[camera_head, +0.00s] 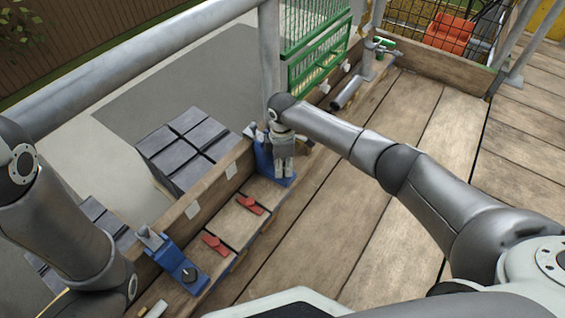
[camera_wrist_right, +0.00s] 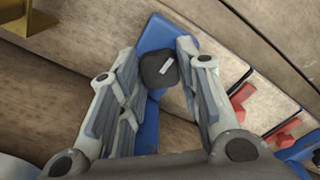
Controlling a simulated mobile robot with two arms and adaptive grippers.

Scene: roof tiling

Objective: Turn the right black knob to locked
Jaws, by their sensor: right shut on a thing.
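The right black knob (camera_wrist_right: 158,69) sits on a blue bracket (camera_wrist_right: 152,34) and has a short white line on its face. My right gripper (camera_wrist_right: 158,52) is shut on this knob, one finger on each side of it. In the head view my right gripper (camera_head: 284,172) points down over the right blue bracket (camera_head: 263,160) and hides the knob. A second blue bracket (camera_head: 173,258) with another black knob (camera_head: 189,274) stands at the lower left. My left arm comes in from the left, but its gripper is outside the picture.
Two red latches (camera_head: 250,205) (camera_head: 215,243) lie on the planks between the brackets. A wooden board (camera_head: 205,188) edges the platform, with dark tile stacks (camera_head: 187,150) beyond. A grey rail post (camera_head: 269,50) stands behind my right gripper. The deck (camera_head: 340,230) to the right is clear.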

